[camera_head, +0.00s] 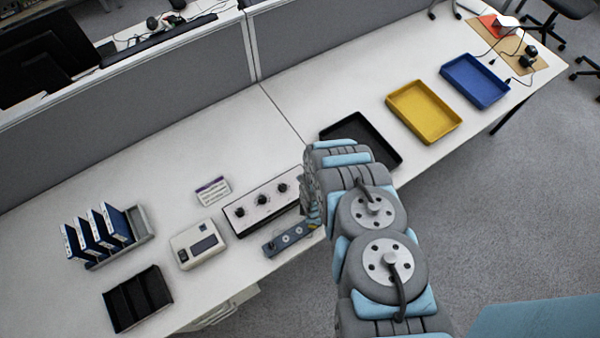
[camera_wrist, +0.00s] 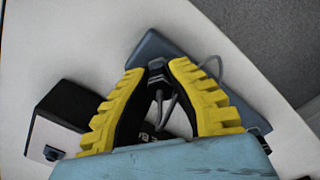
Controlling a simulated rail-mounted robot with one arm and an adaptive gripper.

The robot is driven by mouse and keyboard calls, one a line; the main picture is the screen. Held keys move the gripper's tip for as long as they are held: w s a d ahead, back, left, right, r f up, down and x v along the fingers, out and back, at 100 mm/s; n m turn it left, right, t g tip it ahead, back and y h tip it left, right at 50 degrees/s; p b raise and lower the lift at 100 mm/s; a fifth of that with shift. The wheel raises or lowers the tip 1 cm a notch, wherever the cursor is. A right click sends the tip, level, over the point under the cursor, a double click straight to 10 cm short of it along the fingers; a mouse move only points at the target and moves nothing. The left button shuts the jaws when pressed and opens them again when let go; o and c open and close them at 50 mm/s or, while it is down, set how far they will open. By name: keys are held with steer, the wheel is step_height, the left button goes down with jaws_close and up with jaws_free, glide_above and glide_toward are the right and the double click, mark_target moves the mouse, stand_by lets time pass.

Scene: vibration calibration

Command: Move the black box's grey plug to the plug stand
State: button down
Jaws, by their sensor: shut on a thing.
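The black box (camera_head: 262,205) has a white panel with several dark knobs; its end also shows in the wrist view (camera_wrist: 75,104). The plug stand looks like the blue-grey bar (camera_head: 283,242) with round marks, in front of the box; it also shows in the wrist view (camera_wrist: 245,108), beneath my gripper. My gripper (camera_wrist: 157,68) has its yellow fingers closed around a small dark grey plug (camera_wrist: 156,66) with a grey cable. The plug appears over the bar's edge; I cannot tell whether it touches. In the head view my arm hides most of the gripper and the box's right end.
A beige device (camera_head: 198,245), a small card (camera_head: 213,191), a rack of blue binders (camera_head: 118,247) and a black divided tray (camera_head: 137,298) stand left. Black (camera_head: 380,142), yellow (camera_head: 424,111) and blue (camera_head: 474,80) trays lie right. The desk's front edge is close to the bar.

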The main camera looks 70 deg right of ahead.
steer(key=shift+f, duration=0.2)
stand_by(0.5)
steer(key=c, duration=1.1)
jaws_free()
steer(key=shift+r, duration=0.1)
steer(key=shift+r+p, duration=2.45)
steer(key=shift+f, duration=0.15)
